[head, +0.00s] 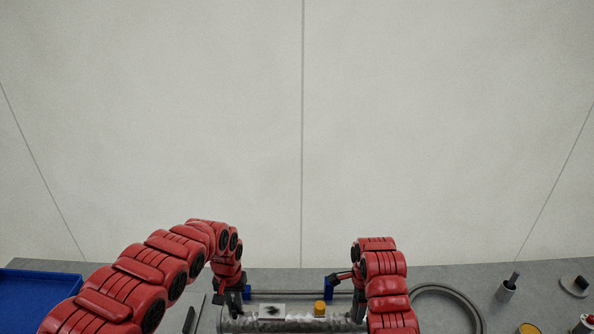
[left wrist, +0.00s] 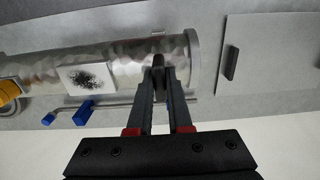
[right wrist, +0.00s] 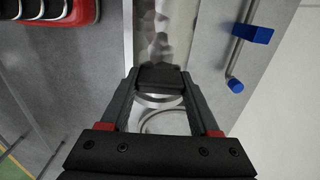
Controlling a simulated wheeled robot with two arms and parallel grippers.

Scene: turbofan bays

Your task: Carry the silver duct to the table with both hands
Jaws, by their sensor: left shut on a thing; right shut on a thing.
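The silver duct (head: 285,324) lies crosswise at the bottom of the head view, its near side cut off. It has a crumpled metal skin, a pale patch with a black smudge and an orange cap (head: 319,308). My left gripper (head: 237,303) is shut on a small dark grip at one end of the duct; the left wrist view shows its fingers (left wrist: 158,70) there, beside the duct's end flange. My right gripper (right wrist: 160,80) is shut on a black block at the other end of the duct (right wrist: 165,35). I cannot tell whether the duct touches the grey surface below.
A grey rail with blue brackets (head: 330,289) runs just behind the duct. A blue tray (head: 40,295) is at the left. A grey ring (head: 470,301), a cup with a tool (head: 506,291) and a dark-topped piece (head: 574,286) are at the right. A pale wall stands behind.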

